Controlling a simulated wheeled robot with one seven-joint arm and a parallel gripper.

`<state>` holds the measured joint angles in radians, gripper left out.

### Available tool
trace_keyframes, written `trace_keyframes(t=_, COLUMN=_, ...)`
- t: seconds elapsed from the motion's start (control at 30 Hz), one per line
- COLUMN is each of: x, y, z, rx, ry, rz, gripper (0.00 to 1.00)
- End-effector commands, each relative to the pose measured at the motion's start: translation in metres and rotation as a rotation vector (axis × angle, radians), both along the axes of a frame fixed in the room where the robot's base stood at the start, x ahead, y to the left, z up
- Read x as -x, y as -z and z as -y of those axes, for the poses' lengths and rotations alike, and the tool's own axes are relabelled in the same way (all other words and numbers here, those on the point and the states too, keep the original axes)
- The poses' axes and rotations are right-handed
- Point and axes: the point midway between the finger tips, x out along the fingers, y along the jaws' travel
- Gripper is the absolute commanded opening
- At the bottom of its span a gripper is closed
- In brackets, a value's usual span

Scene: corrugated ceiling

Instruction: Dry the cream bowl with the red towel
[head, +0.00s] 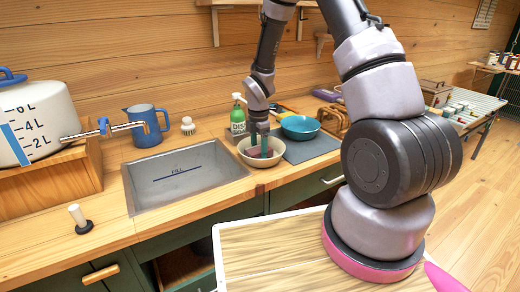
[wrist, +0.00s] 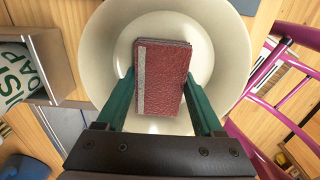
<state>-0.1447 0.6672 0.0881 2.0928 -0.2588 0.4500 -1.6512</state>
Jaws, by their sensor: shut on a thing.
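The cream bowl (head: 243,155) stands on the counter between the sink and a grey mat; it fills much of the wrist view (wrist: 105,50). The red towel (wrist: 166,75) is a folded, flat pad with a pale stripe along its left edge. My gripper (wrist: 166,92) has green fingers, one on each side of the towel, and is shut on it. Towel and fingertips are inside the bowl, over its inner floor. In the head view my gripper (head: 262,148) points down into the bowl and the towel is only a small reddish patch. Whether the towel touches the bowl is unclear.
A teal bowl (head: 300,127) sits on the grey mat (head: 312,148) just right. A green soap bottle (head: 237,121) stands close behind the cream bowl. The sink (head: 183,176) lies left, with a blue jug (head: 146,125) and water tank (head: 35,115) beyond.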

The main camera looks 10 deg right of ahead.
Motion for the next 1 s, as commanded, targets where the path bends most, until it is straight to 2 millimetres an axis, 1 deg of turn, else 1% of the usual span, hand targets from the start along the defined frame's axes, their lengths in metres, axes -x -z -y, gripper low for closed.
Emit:
trace_keyframes(t=0.37, x=0.007, y=0.001, z=0.009, rx=0.001, ry=0.002, rz=0.000, gripper=0.17)
trace_keyframes(t=0.6, x=0.004, y=-0.001, z=0.016, rx=0.000, ry=0.002, rz=0.001, gripper=0.17)
trace_keyframes(t=0.87, x=-0.004, y=0.002, z=0.017, rx=0.000, ry=0.001, rz=0.001, gripper=0.17)
trace_keyframes(t=1.0, x=-0.008, y=0.001, z=0.014, rx=0.000, ry=-0.001, rz=0.003, gripper=0.17)
